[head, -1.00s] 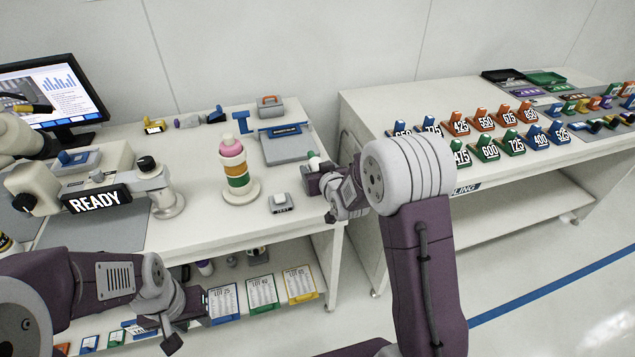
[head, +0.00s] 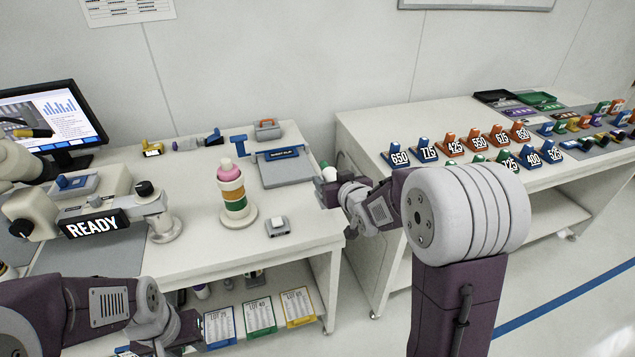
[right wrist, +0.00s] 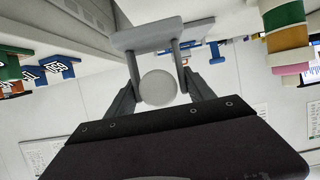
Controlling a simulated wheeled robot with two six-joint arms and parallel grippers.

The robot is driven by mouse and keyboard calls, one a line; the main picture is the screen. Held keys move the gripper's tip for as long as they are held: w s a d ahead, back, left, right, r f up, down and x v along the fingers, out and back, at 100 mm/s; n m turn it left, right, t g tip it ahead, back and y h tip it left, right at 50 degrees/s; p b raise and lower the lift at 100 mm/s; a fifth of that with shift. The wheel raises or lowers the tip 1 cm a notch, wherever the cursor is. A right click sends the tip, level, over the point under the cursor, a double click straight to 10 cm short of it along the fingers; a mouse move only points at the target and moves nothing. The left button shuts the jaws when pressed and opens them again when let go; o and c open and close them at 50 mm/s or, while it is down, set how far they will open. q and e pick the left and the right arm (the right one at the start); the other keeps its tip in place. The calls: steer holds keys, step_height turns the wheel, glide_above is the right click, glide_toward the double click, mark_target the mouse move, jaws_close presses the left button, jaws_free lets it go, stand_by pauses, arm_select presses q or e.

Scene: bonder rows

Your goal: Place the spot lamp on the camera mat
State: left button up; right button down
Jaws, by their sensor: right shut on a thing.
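My right gripper (head: 334,182) is over the right end of the left bench, near the gap between the benches. It is shut on a small pale rounded thing, which I take to be the spot lamp (right wrist: 158,87). In the right wrist view the pale ball shows between the fingers. Fingers hide part of it in the head view. My left gripper (head: 188,330) is low in front of the bench's lower shelf, with its fingers apart and its tip partly cut off by the frame. A grey mat (head: 95,258) lies under the READY machine; I cannot tell which mat is the camera mat.
A tower of coloured rings (head: 233,192) and a small grey box with a white top (head: 277,228) stand on the left bench. A grey tray with a blue label (head: 285,175) lies behind. Numbered blocks (head: 478,144) crowd the right bench. A gap separates the benches.

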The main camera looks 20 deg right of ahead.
steer(key=s+d+r+p, duration=0.1)
steer(key=s+d+r, duration=0.2)
steer(key=s, duration=0.1)
steer(key=shift+s+d+r, duration=0.25)
steer(key=shift+s+r, duration=0.05)
steer(key=shift+r, duration=0.05)
